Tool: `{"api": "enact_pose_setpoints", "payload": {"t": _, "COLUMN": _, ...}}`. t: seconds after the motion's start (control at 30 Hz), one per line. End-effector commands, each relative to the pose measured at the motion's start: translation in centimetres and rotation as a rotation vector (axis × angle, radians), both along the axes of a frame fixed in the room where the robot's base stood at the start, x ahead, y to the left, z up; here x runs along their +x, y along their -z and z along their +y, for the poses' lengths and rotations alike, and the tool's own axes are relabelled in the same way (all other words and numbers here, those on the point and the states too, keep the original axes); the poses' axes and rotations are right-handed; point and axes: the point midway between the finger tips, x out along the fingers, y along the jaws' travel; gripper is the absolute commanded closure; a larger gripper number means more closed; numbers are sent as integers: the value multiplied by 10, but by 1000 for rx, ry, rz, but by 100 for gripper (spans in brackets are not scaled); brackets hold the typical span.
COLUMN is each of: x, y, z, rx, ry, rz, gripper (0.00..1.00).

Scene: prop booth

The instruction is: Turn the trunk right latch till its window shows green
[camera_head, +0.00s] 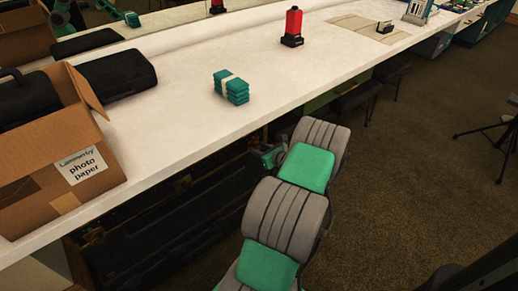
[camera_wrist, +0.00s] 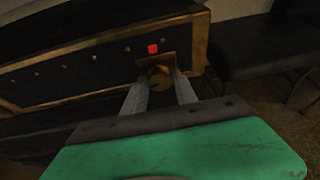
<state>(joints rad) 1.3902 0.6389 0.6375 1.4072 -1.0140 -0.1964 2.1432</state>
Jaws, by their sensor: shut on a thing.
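The trunk (camera_wrist: 80,68) is black with brass edges and shows in the wrist view. In the head view its dark front (camera_head: 150,240) is under the counter, partly hidden by my arm. The right latch (camera_wrist: 160,77) is a round brass piece on a brass plate near the trunk's right end. Its window (camera_wrist: 153,48), just above, shows red. My gripper (camera_wrist: 163,78) is shut on the latch, one finger on each side. In the head view the latch is hidden behind my arm.
The white counter (camera_head: 190,110) runs above the trunk. On it are a photo paper box (camera_head: 40,190), a teal banded stack (camera_head: 230,88) and a red-and-black device (camera_head: 293,26). A dark stool (camera_head: 358,98) stands right of the trunk.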

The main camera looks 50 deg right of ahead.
Motion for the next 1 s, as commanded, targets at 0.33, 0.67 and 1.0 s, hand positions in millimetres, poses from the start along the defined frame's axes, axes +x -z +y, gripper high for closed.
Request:
{"api": "enact_pose_setpoints", "payload": {"t": 0.33, "x": 0, "y": 2, "z": 2, "rx": -280, "ry": 2, "rz": 64, "gripper": 100}}
{"api": "enact_pose_setpoints", "payload": {"t": 0.67, "x": 1, "y": 5, "z": 3, "rx": -589, "ry": 2, "rz": 133, "gripper": 100}}
{"api": "enact_pose_setpoints", "payload": {"t": 1.0, "x": 1, "y": 9, "z": 4, "rx": -903, "ry": 3, "rz": 203, "gripper": 100}}
